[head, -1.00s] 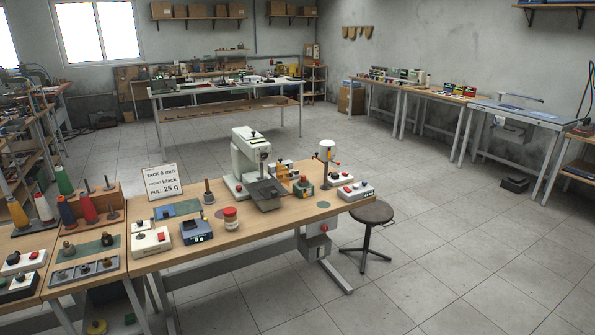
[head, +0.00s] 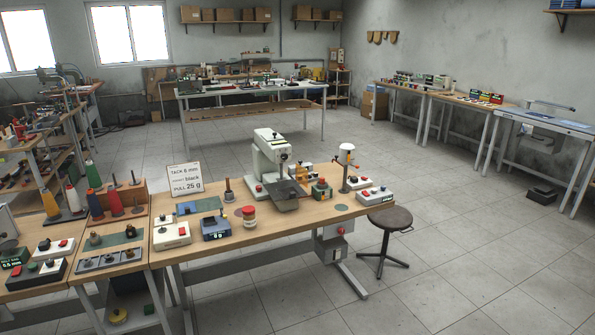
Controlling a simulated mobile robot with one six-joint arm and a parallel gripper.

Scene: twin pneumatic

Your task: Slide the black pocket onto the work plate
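A pale sewing-type machine (head: 270,160) stands on the wooden bench. A dark grey plate (head: 284,203) lies at its front, apparently the work plate. I cannot make out a separate black pocket: a dark piece on the dark plate would be hard to tell at this size. A white sign (head: 185,179) on the bench reads "TACK 6 mm", "black" and "PULL 25 g". A small blue piece (head: 187,207) lies flat left of the machine. My gripper is not in view.
The bench (head: 300,222) also holds a red-lidded jar (head: 249,217), a blue device (head: 216,227), a white button box (head: 171,234) and a lamp-like post (head: 346,165). A round stool (head: 389,219) stands at its right end.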

